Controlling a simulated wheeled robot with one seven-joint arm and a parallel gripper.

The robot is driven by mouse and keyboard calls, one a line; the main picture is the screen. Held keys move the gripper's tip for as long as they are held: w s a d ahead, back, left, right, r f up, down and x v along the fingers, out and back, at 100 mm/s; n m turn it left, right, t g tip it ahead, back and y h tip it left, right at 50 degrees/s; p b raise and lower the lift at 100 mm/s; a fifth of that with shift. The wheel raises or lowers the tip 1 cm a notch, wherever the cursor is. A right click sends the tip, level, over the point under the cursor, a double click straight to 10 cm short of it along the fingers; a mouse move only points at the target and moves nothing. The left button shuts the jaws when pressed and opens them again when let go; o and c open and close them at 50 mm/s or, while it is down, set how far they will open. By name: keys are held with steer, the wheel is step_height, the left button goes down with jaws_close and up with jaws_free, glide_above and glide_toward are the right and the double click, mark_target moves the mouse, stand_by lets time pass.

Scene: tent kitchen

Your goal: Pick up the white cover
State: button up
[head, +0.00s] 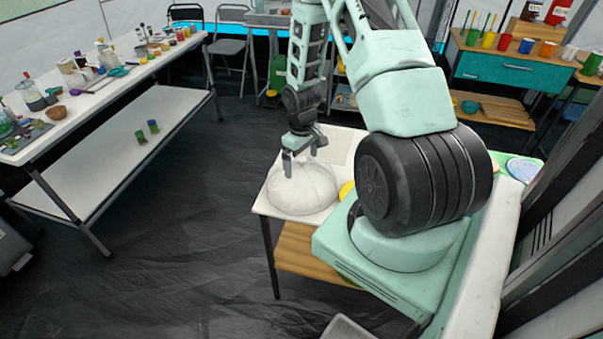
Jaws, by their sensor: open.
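The white cover (302,193) is a dome with faint ribs. It sits on the near left corner of a small white-topped table (343,142). Part of the table to the right of the cover is hidden behind my arm.
A yellow item (346,189) lies just right of the cover, partly hidden. A long white table (105,92) with many jars and bowls stands at left. A teal-drawer cabinet (510,72) with colored cups is at upper right. The dark floor (185,235) between is clear.

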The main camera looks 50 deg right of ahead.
steer(key=shift+f, duration=0.15)
steer(key=c, duration=1.2)
steer(key=shift+c, duration=0.2)
